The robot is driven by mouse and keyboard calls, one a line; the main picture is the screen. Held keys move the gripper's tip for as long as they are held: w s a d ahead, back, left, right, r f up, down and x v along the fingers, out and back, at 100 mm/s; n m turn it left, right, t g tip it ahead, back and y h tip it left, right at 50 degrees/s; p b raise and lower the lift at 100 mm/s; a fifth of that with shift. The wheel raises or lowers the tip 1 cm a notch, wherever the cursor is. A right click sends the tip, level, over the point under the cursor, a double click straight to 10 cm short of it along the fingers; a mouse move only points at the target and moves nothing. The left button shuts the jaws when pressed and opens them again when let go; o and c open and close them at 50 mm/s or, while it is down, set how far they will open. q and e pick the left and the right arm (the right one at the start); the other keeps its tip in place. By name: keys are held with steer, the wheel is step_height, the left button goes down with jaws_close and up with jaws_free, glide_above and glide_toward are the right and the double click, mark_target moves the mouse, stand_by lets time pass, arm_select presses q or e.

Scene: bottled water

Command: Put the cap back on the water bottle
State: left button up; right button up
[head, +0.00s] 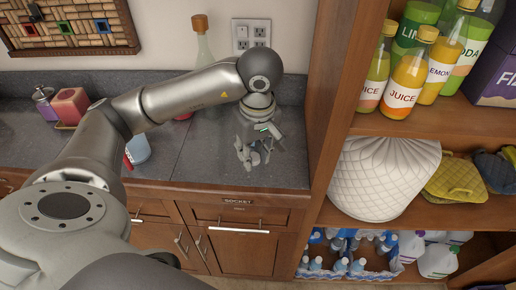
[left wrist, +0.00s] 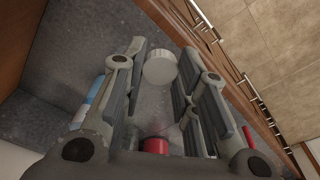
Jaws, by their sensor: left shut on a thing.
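My left gripper (head: 256,155) hangs over the right part of the grey countertop, with its fingers pointing down. In the left wrist view its fingers (left wrist: 160,78) are shut on a round white cap (left wrist: 160,67) near their tips. In the head view I cannot make out the cap. A pale blue object (head: 138,149), perhaps the water bottle, stands on the counter left of the gripper, partly hidden by my arm. A light blue thing (left wrist: 96,90) shows behind a finger in the wrist view; I cannot tell whether it is the same object. My right gripper is out of view.
A wooden shelf post (head: 325,100) rises close on the right. Juice bottles (head: 405,80) and several bottled waters (head: 345,265) fill the shelves. A corked bottle (head: 203,45) stands at the wall; a red jar (head: 70,105) stands left.

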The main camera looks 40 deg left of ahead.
arm_select(q)
steer(key=shift+s+d+r, duration=0.2)
steer(key=shift+s+r, duration=0.05)
steer(key=shift+s, duration=0.15)
steer(key=shift+s+d+r, duration=0.15)
steer(key=shift+s+r, duration=0.05)
steer(key=shift+s, duration=0.2)
steer(key=s+d+f+m+h, duration=0.1)
steer(key=d+f+m, duration=0.3)
steer(key=m, duration=0.9)
steer(key=shift+s+d+f+t, duration=0.15)
steer(key=shift+s+d+t, duration=0.35)
steer(key=shift+d, duration=1.4)
